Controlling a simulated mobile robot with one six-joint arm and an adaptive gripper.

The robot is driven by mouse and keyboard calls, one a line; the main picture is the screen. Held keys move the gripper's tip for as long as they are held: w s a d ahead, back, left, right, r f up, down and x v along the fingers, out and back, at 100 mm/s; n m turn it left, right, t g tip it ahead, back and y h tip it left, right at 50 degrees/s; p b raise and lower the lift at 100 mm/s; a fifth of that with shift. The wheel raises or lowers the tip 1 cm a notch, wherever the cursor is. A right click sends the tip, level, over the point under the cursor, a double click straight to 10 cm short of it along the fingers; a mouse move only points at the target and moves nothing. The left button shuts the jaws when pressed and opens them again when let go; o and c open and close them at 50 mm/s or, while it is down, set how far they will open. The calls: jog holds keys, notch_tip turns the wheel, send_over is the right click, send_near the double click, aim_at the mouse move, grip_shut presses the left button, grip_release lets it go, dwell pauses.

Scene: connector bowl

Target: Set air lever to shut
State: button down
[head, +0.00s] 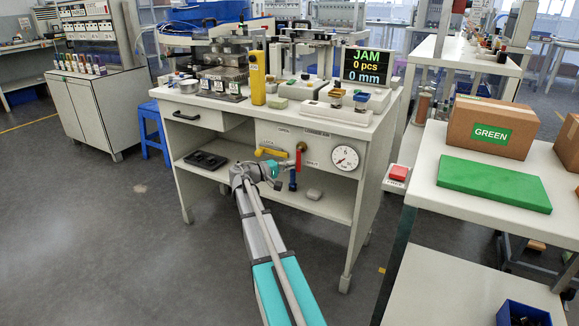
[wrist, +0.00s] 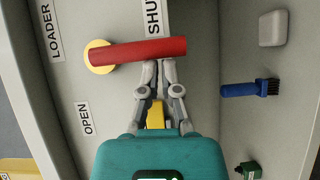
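The air lever is a red bar (wrist: 140,49) on a round yellow pivot (wrist: 98,57). In the head view the red lever (head: 298,160) hangs roughly downward on the bench's front panel. In the wrist view an OPEN label (wrist: 85,119) lies below the pivot, and a SHUT label (wrist: 153,18) lies above the bar, which meets its edge. My gripper (wrist: 159,63) has its two fingers together, with nothing seen between the tips. The tips are at the bar's lower side in the wrist view, on the OPEN side; contact is hard to tell.
A yellow handle (head: 272,152) sits left of the lever and a gauge (head: 344,158) to its right. A blue brush (wrist: 250,88), a grey block (wrist: 272,28) and a small green part (wrist: 248,170) lie nearby on the shelf. A black tray (head: 205,160) sits further left.

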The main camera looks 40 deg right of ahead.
jog(key=w+a, duration=0.5)
jog(key=a, duration=0.7)
dwell(0.6)
jog(key=s+a+f+n+t+y+p, duration=0.1)
jog(key=s+a+f+y+p, duration=0.25)
jog(key=s+a+y, duration=0.35)
jog(key=s+a+f+n+t+y+p, duration=0.1)
jog(key=s+a+f+t+y+p, duration=0.25)
jog(key=a, duration=0.55)
jog(key=s+a+f+g+y+p, duration=0.1)
jog(key=s+a+y, duration=0.2)
jog(key=s+a, duration=0.35)
jog(key=s+a+f+y+p, duration=0.1)
jog(key=s+a+y, duration=0.3)
jog(key=a, duration=0.5)
notch_tip(320, 180, up, 38)
jog(key=p, duration=3.8)
jog(key=shift+w+n, duration=0.3)
jog(key=shift+n, duration=0.1)
